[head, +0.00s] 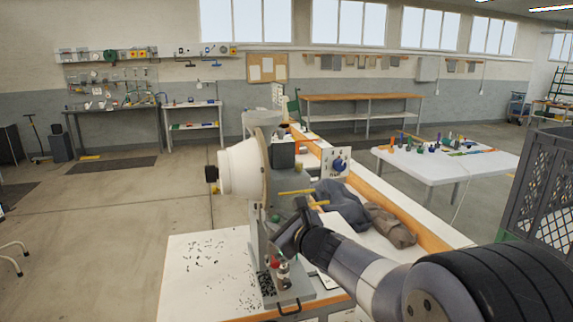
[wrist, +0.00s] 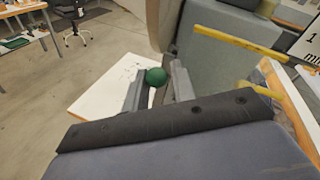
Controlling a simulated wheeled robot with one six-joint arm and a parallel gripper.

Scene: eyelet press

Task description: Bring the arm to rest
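The eyelet press stands at the near end of a long bench, with a grey body (head: 290,185) and a large white round housing (head: 240,170). A small green ball (head: 275,218) shows on its front side. My gripper (head: 281,236) is close in front of the press, just below and right of the ball. In the wrist view, my gripper's two fingers (wrist: 160,84) stand apart with the green ball (wrist: 156,77) showing in the gap near their tips. I cannot tell whether the fingers touch it. No other thing shows between the fingers.
Yellow bars (head: 297,192) stick out from the press close to my gripper. A red-topped part (head: 274,262) stands below it. Dark cloth (head: 342,203) and brown cloth (head: 390,225) lie on the right. A white table (head: 475,168) and grey crate (head: 545,195) stand further right. The floor at left is open.

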